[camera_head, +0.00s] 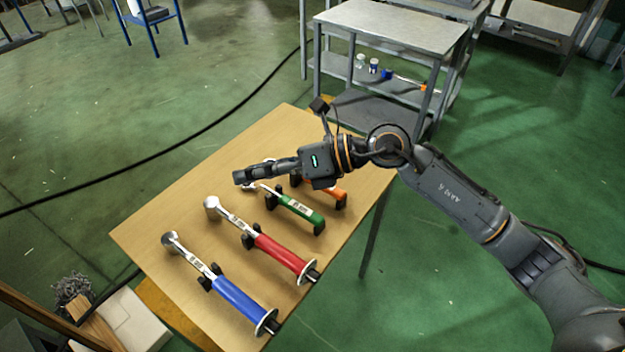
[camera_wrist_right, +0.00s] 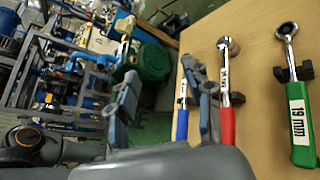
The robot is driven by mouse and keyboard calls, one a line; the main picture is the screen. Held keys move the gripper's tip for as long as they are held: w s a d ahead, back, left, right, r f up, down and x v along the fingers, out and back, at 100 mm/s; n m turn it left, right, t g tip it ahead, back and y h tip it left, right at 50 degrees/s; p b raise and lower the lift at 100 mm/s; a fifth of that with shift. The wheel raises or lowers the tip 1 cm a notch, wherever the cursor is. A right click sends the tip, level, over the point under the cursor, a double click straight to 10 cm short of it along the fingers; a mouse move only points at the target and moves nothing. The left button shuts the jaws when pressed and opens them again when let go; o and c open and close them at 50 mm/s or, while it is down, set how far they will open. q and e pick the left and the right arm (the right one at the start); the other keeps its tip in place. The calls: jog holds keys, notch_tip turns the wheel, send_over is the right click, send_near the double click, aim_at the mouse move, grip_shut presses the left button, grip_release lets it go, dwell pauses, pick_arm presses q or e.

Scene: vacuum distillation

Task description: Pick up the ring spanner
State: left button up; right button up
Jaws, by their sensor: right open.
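A green-handled spanner (camera_head: 302,212) lies in black holders on the wooden table (camera_head: 150,232). In the wrist view this green tool (camera_wrist_right: 303,125) has a ring-shaped head and a "19 mm" label. An orange-handled tool (camera_head: 327,192) lies beyond it; my arm hides part of it, so I cannot tell its head type. My right gripper (camera_head: 241,178) is above the table, over the head end of the green and orange tools, and holds nothing. Its fingers are apart in the wrist view (camera_wrist_right: 162,95). My left gripper is not in view.
Red-handled (camera_head: 280,256) and blue-handled (camera_head: 240,299) wrenches lie nearer the front in black holders. A grey metal shelf table (camera_head: 395,30) stands behind. A white box (camera_head: 135,325) is at the lower left. The table's left part is bare.

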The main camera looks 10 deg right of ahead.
jog(key=w+d+f+h, duration=0.3)
jog(key=w+d+h, duration=0.15)
jog(key=d, duration=0.45)
jog(key=w+d+f+h, duration=0.35)
jog(key=d+h, duration=0.25)
jog(key=d, duration=0.3)
jog(key=shift+n+t+h, duration=0.25)
jog(key=shift+n+t, duration=0.05)
jog(key=shift+n, duration=0.1)
jog(key=x, duration=0.7)
jog(key=shift+s+f+p, duration=0.15)
jog(key=shift+f+p, duration=0.2)
jog(key=shift+f, duration=0.1)
jog(key=x, duration=0.2)
jog(key=p+x, duration=0.1)
jog(key=x, duration=0.1)
jog(key=shift+s+a+f, duration=0.15)
jog(key=shift+a+f, duration=0.25)
jog(key=shift+f, duration=0.35)
grip_shut()
jog(key=shift+w, duration=0.2)
